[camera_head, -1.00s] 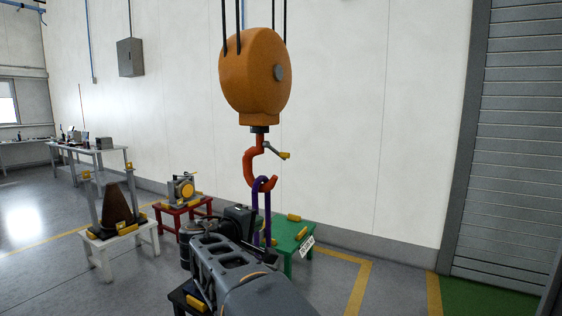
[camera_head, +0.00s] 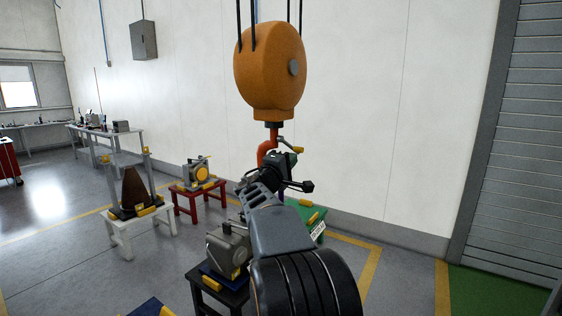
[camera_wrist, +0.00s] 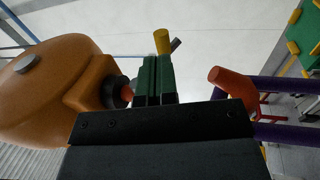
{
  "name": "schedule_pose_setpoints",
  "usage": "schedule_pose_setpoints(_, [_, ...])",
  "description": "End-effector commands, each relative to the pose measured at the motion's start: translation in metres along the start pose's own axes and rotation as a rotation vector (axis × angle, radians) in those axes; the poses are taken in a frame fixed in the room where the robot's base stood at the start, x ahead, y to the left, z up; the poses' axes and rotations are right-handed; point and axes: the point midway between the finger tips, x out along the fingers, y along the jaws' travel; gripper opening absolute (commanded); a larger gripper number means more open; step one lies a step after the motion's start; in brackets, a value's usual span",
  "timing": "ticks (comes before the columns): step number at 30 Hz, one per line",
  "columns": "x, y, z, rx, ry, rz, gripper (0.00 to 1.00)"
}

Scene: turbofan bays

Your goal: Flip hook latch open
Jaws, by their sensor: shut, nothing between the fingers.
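The red-orange hook (camera_head: 265,150) hangs under the orange block (camera_head: 270,72); my arm hides its lower part. The latch lever (camera_head: 290,145), grey with a yellow tip, sticks out right of the hook's shank. In the wrist view, the yellow latch tip (camera_wrist: 162,40) shows just beyond my gripper's green fingers (camera_wrist: 155,78); I cannot tell whether they touch. The hook's curved end (camera_wrist: 235,82) is right of the fingers. My gripper (camera_head: 287,158) is raised at hook height, shut and empty, just below the lever in the head view.
Purple sling strands (camera_wrist: 285,88) run right from the hook. A green table (camera_head: 306,212) stands behind my arm. A red stand (camera_head: 200,190) and a white stand (camera_head: 140,225) are at left. Suspension cables hold the block from above.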

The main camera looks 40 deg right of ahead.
Motion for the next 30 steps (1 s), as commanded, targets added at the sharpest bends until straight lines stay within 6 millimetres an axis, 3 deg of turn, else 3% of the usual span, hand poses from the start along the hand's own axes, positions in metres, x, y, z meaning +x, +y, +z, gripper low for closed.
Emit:
schedule_pose_setpoints(3, [0.017, 0.003, 0.000, -0.002, 0.000, -0.001, 0.00])
schedule_pose_setpoints(9, [0.032, 0.001, 0.000, -0.001, 0.000, 0.000, 0.00])
schedule_pose_setpoints(30, [0.038, -0.005, 0.000, 0.002, -0.001, 0.001, 0.00])
